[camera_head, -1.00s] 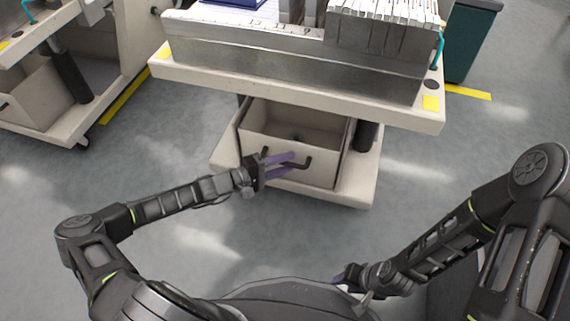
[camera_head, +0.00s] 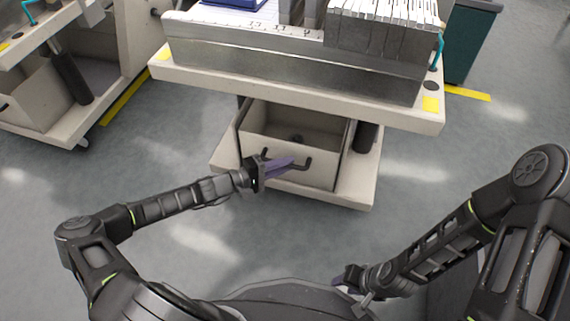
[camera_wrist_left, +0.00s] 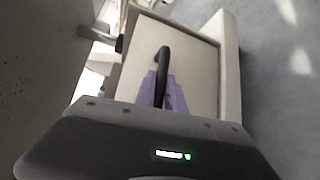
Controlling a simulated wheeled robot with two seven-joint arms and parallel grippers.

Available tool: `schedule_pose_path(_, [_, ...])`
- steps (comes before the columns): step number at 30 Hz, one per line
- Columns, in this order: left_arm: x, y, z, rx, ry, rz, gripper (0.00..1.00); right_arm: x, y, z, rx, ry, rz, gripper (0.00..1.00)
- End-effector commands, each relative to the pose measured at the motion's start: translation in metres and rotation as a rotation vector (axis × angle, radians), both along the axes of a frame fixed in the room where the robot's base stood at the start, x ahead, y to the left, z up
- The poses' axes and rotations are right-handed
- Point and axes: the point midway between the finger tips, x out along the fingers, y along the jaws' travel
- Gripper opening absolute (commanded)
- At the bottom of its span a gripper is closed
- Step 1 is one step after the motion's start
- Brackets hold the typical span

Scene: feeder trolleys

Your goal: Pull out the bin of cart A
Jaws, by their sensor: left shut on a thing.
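The bin (camera_head: 327,173) is a beige open-topped box on the lower shelf of the cart (camera_head: 290,90) in the middle of the head view. A dark bar handle (camera_head: 307,163) is on its front face. My left gripper (camera_head: 285,164) has its purple fingers closed on this handle, and in the left wrist view the handle (camera_wrist_left: 163,65) runs between the fingers. Part of the handle is hidden by the fingers. My right gripper (camera_head: 345,281) is low in the head view, away from the cart; its fingers are too small to tell apart.
The cart's top holds a metal rack (camera_head: 290,65) with white cards or folders (camera_head: 385,12). Another cart (camera_head: 40,125) with a bin stands at the left. A teal container (camera_head: 470,45) is behind at the right. The grey floor in front of the bin is clear.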

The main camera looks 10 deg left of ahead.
Motion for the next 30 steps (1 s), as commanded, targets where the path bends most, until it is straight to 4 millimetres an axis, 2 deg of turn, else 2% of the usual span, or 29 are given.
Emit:
schedule_pose_path(24, [-0.0006, 0.0002, -0.0008, 0.001, 0.001, 0.0, 0.0, 0.0, 0.0, 0.0002, 0.0, 0.0, 0.0, 0.36])
schedule_pose_path(30, [-0.0085, 0.0012, 0.0009, 0.0, 0.004, 0.001, 0.0, -0.0008, -0.0001, 0.0068, 0.0, 0.002, 0.001, 0.36])
